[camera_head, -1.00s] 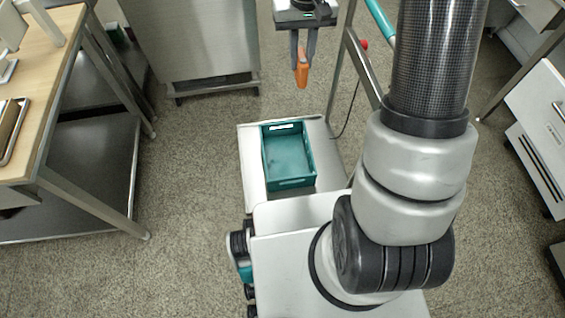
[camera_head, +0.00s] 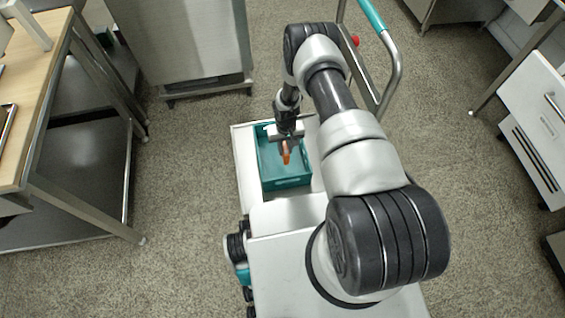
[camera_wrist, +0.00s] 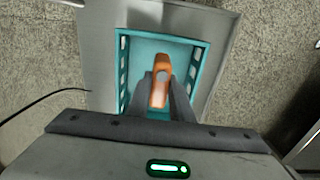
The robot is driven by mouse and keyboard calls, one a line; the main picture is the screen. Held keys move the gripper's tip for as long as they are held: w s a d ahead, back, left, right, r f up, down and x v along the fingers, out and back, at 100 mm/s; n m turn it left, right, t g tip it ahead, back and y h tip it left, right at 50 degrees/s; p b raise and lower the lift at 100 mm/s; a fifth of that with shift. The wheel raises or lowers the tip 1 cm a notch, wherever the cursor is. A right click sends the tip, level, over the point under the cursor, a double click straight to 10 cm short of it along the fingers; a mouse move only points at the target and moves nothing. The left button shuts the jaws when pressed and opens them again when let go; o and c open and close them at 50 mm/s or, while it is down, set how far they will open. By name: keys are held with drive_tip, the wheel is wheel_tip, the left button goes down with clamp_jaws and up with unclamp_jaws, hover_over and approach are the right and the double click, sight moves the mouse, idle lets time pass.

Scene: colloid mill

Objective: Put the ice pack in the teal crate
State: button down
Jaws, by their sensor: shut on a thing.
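The teal crate (camera_head: 288,183) stands on a pale platform in front of me, with no other thing visible inside. It also shows in the wrist view (camera_wrist: 205,62), under my gripper. My gripper (camera_head: 286,148) is shut on a slim orange object (camera_head: 286,158) and holds it over the crate's opening. In the wrist view the orange object (camera_wrist: 162,70) stands out between the two grey fingers, with a greyish round spot near its middle. I cannot tell from its look whether it is the ice pack. No other ice pack is in view.
The crate's pale platform (camera_head: 243,160) has a metal handle frame (camera_head: 392,75) at its right. A wooden-topped table (camera_head: 35,100) stands at the left and a steel cabinet (camera_head: 185,45) behind. Open floor lies between the table and platform.

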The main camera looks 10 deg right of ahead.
wheel_tip(320, 180, down, 17)
drive_tip(key=b, duration=0.6)
drive_tip(key=shift+f, duration=0.1)
drive_tip(key=shift+f, duration=0.1)
drive_tip(key=c, duration=1.6)
unclamp_jaws()
drive_tip(key=shift+o, duration=0.2)
